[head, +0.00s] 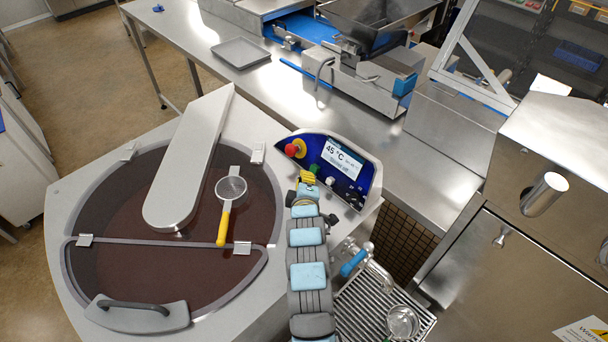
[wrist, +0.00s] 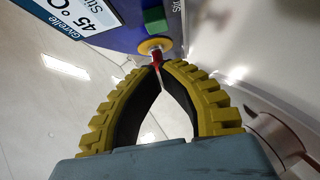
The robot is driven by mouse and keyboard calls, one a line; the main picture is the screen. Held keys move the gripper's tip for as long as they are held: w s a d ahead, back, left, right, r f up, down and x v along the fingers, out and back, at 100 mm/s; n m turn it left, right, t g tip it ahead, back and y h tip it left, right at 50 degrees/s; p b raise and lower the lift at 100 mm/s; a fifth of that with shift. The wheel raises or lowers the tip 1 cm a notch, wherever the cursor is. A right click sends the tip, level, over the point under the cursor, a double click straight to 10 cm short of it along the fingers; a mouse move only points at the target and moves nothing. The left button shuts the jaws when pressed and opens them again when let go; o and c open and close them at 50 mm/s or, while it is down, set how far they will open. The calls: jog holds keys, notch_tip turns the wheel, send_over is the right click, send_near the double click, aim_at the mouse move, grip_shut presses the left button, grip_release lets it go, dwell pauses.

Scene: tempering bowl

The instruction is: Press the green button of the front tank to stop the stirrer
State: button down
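The front tank (head: 70,215) has a transparent lid over dark brown contents. Its blue control panel (head: 368,176) has a lit screen (head: 343,160) reading 45 °C, with a stirrer line below. The green button (head: 314,168) is left of the screen; it also shows in the wrist view as a green block (wrist: 154,20). My gripper (head: 307,176) is just below the green button in the head view. In the wrist view its fingertips (wrist: 158,65) meet, empty, below the green button, with a visible gap to it. I cannot tell the depth of that gap.
A red stop button (head: 292,150) on a yellow base sits beside the green one; its red part (wrist: 157,57) appears right at my fingertips. A strainer with a yellow handle (head: 224,222) lies on the lid. A drip grate (head: 365,310) is at the lower right.

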jog(key=shift+b+v, duration=0.6)
jog(key=shift+v, duration=2.6)
